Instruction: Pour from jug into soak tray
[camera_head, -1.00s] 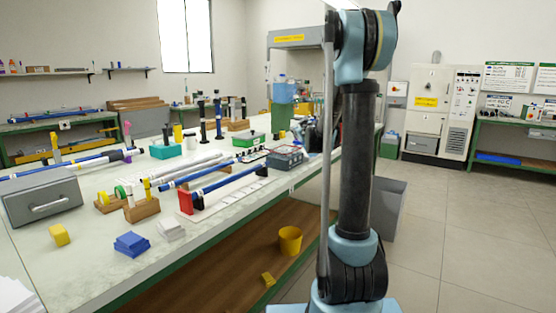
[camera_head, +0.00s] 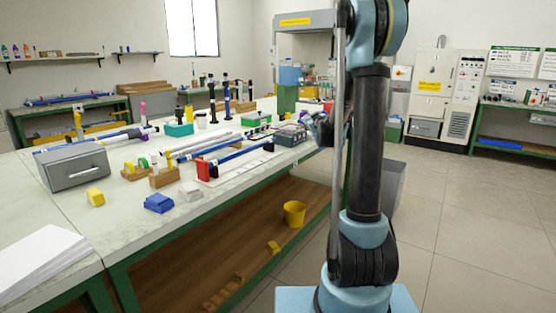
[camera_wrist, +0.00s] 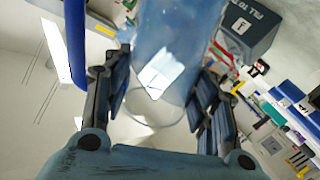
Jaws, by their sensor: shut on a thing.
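A translucent blue jug (camera_wrist: 178,30) fills the upper middle of the wrist view, with a pale patch on its side. My gripper (camera_wrist: 162,95) is shut on the jug, with one dark finger at either side of it. A dark grey box with a "FILL TO" label, apparently the soak tray (camera_wrist: 248,32), shows just right of the jug; its inside is hidden. In the head view a grey tray-like box (camera_head: 290,135) stands near the bench's right edge. My gripper is mostly hidden behind my arm there, and I cannot make out the jug.
The bench (camera_head: 235,186) carries rods, wooden blocks, a grey drawer box (camera_head: 75,168) and a blue stack (camera_head: 159,203). A yellow bucket (camera_head: 294,213) stands on the lower shelf. A grey bin (camera_head: 392,188) is behind my arm. The floor (camera_head: 470,220) at right is clear.

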